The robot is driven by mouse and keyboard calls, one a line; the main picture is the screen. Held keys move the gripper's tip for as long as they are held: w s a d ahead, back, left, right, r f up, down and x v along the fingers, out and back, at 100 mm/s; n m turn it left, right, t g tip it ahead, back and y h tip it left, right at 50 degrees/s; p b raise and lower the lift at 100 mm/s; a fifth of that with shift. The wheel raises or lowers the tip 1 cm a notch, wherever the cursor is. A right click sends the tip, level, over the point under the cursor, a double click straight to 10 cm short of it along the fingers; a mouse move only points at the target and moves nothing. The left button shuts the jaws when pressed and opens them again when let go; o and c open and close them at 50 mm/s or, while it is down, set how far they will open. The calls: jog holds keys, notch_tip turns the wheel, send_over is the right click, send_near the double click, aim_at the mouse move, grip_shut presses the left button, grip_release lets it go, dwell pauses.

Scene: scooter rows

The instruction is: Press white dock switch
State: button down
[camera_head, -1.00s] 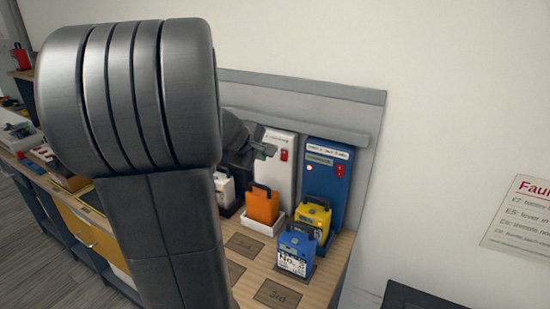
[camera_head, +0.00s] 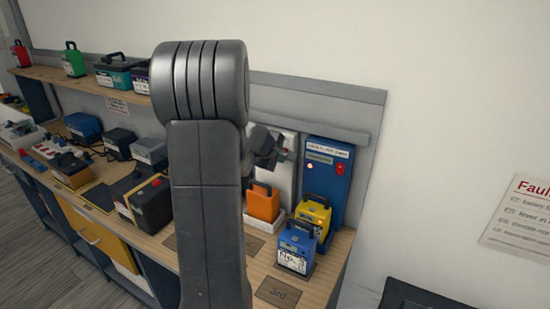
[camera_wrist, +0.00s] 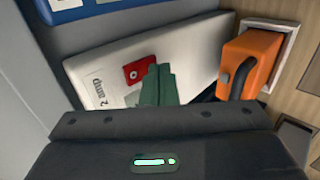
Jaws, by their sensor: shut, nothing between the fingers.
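The white dock (camera_head: 288,172) stands against the grey back panel, partly hidden behind my gripper (camera_head: 280,157) in the head view. In the wrist view the white dock (camera_wrist: 112,62) lies slanted across the picture, with its red switch (camera_wrist: 133,72) on its face. My gripper's green fingertips (camera_wrist: 157,72) are shut and empty, just to the right of the red switch and covering its edge. Whether they touch it I cannot tell. An orange battery (camera_head: 263,204) stands in the dock's tray.
Beside it stands a blue dock (camera_head: 327,178) with a lit red lamp and a yellow battery (camera_head: 313,217). A blue battery (camera_head: 296,249) sits in front. Several more batteries stand on the bench and shelf at left. My arm hides part of the bench.

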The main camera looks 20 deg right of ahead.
jog(key=shift+w+d+f+b, duration=0.1)
jog(key=shift+w+f+b, duration=0.1)
jog(key=shift+b, duration=0.1)
jog(key=shift+d+r+b, duration=0.1)
jog(key=shift+b, duration=0.65)
jog(key=shift+r, duration=0.1)
jog(key=shift+r+p, duration=0.6)
jog(key=shift+r, duration=0.15)
